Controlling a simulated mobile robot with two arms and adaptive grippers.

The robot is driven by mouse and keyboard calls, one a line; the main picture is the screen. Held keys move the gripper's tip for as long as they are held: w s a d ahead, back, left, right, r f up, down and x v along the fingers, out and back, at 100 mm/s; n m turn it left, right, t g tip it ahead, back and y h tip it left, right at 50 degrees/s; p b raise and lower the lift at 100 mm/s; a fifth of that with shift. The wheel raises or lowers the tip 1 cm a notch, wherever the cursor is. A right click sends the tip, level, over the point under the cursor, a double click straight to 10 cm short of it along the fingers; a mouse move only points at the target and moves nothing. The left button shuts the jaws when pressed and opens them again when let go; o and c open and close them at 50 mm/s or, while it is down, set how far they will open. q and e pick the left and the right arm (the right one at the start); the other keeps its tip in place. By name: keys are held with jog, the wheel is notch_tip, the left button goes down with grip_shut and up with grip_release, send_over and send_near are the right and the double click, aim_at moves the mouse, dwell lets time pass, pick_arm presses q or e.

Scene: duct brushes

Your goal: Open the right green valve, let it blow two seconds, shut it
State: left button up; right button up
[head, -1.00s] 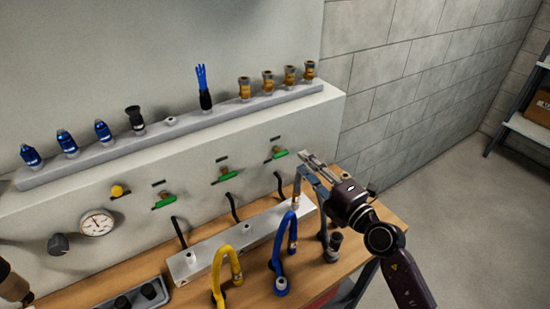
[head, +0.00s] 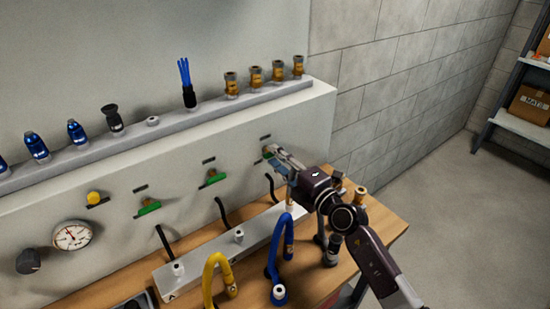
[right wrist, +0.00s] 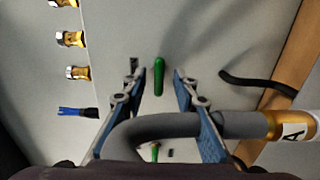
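The right green valve (head: 267,153) is on the grey wall panel, the rightmost of the green-handled valves, and my right gripper partly hides it in the head view. In the right wrist view its green handle (right wrist: 159,77) lies between the two fingers, with a visible gap on each side. My right gripper (head: 278,155) is open and close in front of this valve; I cannot tell whether it touches. The other green valves, the middle one (head: 212,178) and the left one (head: 148,207), are farther left. My left gripper is out of view.
A grey hose (right wrist: 165,127) with a brass end labelled A crosses the right wrist view below the handle. A blue hose (head: 272,260) and a yellow hose (head: 210,275) stand on the bench. A ledge (head: 210,108) with fittings and brushes runs above the valves.

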jog(key=shift+w+a, duration=0.25)
jog(key=shift+w, duration=0.1)
jog(key=shift+c, duration=0.3)
grip_shut()
